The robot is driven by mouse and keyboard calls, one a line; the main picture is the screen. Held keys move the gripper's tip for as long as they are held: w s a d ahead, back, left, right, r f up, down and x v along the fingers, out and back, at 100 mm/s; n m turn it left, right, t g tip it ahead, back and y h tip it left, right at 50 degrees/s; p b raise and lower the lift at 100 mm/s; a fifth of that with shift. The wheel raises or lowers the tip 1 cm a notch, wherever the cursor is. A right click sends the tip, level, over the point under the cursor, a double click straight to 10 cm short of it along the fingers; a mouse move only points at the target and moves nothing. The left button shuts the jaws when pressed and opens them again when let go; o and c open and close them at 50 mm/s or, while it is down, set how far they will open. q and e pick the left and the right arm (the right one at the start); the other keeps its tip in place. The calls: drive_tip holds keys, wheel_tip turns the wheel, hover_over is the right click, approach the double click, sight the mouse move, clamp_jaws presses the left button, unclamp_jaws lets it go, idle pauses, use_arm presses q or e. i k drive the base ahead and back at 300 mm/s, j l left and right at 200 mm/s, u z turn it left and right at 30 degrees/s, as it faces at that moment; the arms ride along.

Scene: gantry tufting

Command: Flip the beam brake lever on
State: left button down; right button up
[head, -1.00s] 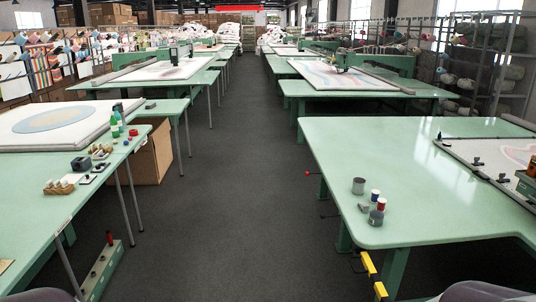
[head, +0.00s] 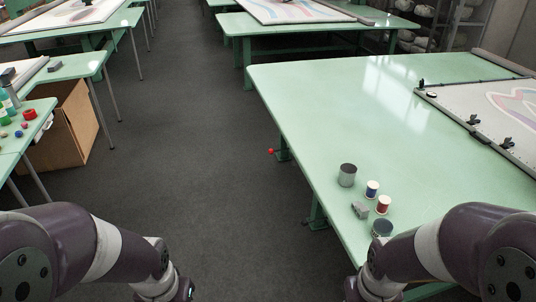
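A small red ball knob (head: 270,151) sticks out at the left side of the right-hand green table, beside a green bracket at the table leg. It may be the lever's end; its rod is too small to read clearly. My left arm comes in from the left and my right arm from the right, both low in the picture. Both grippers are below the picture's bottom edge. The knob is well ahead of both arms, and neither touches it.
The green table (head: 330,100) bears a grey can (head: 347,175), blue and red spools (head: 383,205), a dark can (head: 382,228) and a clamped frame (head: 480,108). A cardboard box (head: 62,130) stands at left. The grey aisle floor (head: 200,130) is clear.

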sight(270, 151)
drive_tip(key=i+j+u, duration=0.15)
drive_tip(key=i, duration=1.25)
drive_tip(key=i+j+u, duration=0.2)
drive_tip(key=i, duration=1.2)
